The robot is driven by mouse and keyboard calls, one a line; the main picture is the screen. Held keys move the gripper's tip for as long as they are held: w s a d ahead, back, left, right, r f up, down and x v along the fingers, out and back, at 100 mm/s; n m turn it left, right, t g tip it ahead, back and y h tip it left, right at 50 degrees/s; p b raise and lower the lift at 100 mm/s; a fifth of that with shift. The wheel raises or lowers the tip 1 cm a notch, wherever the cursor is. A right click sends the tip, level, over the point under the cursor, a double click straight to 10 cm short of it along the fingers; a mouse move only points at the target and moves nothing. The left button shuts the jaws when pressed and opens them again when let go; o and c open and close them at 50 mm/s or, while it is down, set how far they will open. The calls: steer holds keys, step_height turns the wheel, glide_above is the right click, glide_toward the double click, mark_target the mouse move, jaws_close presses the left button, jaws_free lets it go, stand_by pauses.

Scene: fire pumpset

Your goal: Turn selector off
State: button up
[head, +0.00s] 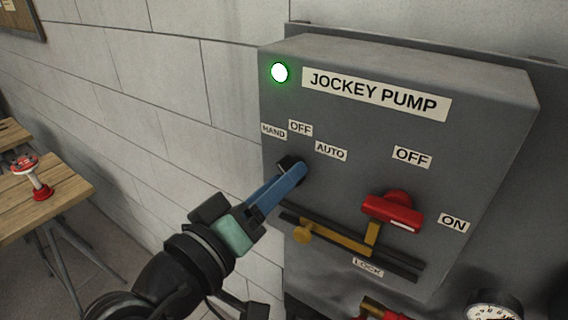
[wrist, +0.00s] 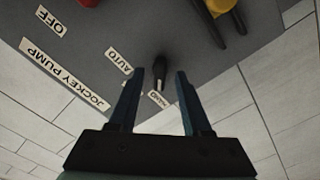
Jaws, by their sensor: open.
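The selector is a small black knob (head: 287,162) on the grey jockey pump panel (head: 350,140), below the labels HAND (head: 273,131), OFF (head: 300,128) and AUTO (head: 331,150). My gripper (head: 298,170) is at the knob and partly hides it in the head view. In the wrist view the knob (wrist: 158,70) stands between the two open, blue fingers (wrist: 160,74), with gaps on both sides. The knob's light mark appears to point toward the HAND label (wrist: 158,98). The OFF label there is largely hidden by the left finger.
A green lamp (head: 280,72) glows at the panel's upper left. A red switch handle (head: 394,212) with OFF and ON labels is to the right, above a yellow lock slider (head: 303,232). A gauge (head: 494,306) is below. A wooden table (head: 60,190) stands at left.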

steer(key=shift+w+d, duration=0.35)
steer(key=shift+w, duration=0.2)
jaws_close()
